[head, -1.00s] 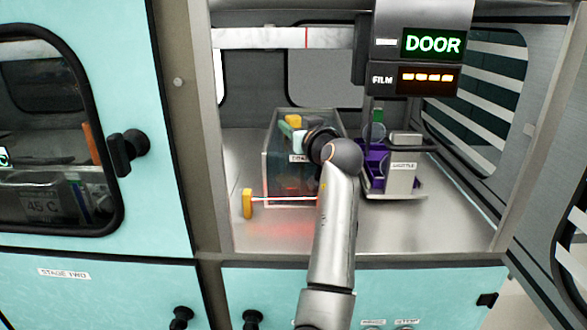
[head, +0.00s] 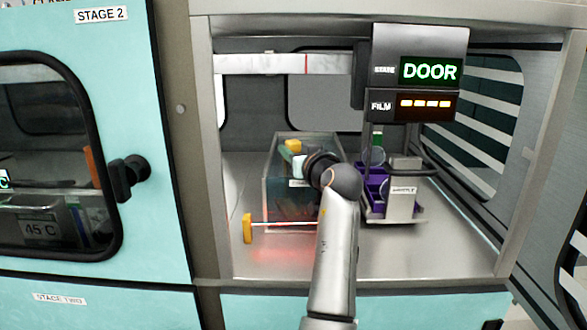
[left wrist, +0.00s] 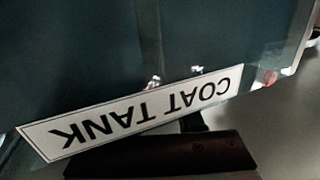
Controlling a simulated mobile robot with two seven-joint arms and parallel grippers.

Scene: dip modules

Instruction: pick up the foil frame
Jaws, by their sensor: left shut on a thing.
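My left gripper (head: 301,163) is over the coat tank (head: 280,205), a clear-walled box with dark contents. It is shut on a pale green piece (head: 293,158) at the tank's top; my wrist and arm hide most of the grip. I cannot tell whether this piece belongs to the foil frame. A round, thin-rimmed piece with a green tab (head: 377,140) stands upright at the purple rack on the right, apart from my gripper. The left wrist view shows the tank's white COAT TANK label (left wrist: 145,112) close up and no clear fingertips. My right gripper is not in view.
A yellow block (head: 293,146) shows at the tank's top. The grey shuttle (head: 402,200) with purple racks is close on the right. A display box (head: 418,75) hangs above.

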